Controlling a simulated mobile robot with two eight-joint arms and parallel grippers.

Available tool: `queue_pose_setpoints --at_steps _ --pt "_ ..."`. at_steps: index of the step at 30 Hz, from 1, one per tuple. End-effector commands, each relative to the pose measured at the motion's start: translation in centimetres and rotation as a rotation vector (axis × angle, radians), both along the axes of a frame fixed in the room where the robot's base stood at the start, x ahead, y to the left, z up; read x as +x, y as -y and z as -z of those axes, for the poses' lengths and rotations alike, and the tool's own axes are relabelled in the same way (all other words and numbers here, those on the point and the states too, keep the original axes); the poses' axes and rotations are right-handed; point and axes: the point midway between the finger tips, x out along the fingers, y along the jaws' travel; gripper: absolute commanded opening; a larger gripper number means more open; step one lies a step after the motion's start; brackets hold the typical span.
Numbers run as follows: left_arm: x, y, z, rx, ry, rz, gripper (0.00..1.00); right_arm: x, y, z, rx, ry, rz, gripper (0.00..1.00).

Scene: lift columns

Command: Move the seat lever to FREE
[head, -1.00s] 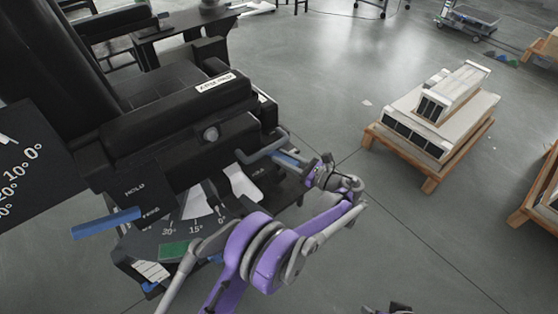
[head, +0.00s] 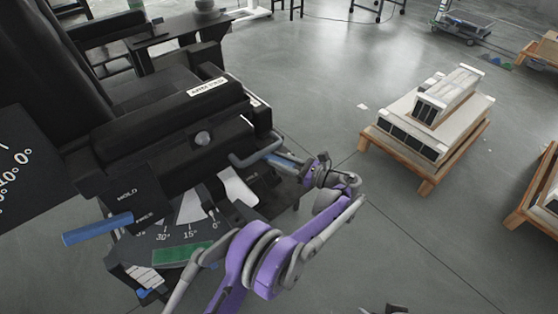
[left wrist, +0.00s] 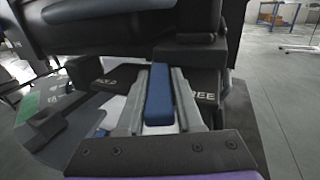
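The seat lever (left wrist: 159,95) is a blue bar in the left wrist view, with a panel reading HOLD to its left and FREE to its right. It stands between the two words, pointing toward the camera. My left gripper (left wrist: 163,80) has one silver finger along each side of the bar and appears shut on it. In the head view my left gripper (head: 291,162) is at the chair's near right side, under the grey U-shaped handle, and partly hides the lever. A dark grey part at the bottom edge (head: 386,310) may be my right gripper; its fingers are not clear.
The dark chair (head: 170,130) fills the left. Another blue lever (head: 97,228) sticks out by a second HOLD/FREE plate. Below is an angle dial with a green patch (head: 180,254). A wooden pallet with white units (head: 425,166) stands at right; the floor between is clear.

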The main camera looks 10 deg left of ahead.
Motion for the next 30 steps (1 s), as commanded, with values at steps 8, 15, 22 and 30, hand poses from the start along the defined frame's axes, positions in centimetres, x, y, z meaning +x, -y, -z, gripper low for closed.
queue_pose_setpoints --at_steps 8,15,22,30 --pt "0.0 0.0 0.0 0.0 0.0 0.0 0.63 0.0 0.0 0.0 0.0 0.0 0.0 0.81" --pt "-0.1 0.4 0.0 0.0 0.0 0.0 0.63 0.0 0.0 -0.1 0.0 0.0 0.0 0.81" --pt "-1.1 4.0 -0.1 -0.001 0.0 0.004 0.63 -0.1 0.0 -0.7 0.0 0.002 0.0 0.81" --pt "-2.4 8.8 -0.1 0.0 0.0 0.002 0.63 -0.2 0.0 -1.3 0.0 0.004 0.0 0.81"
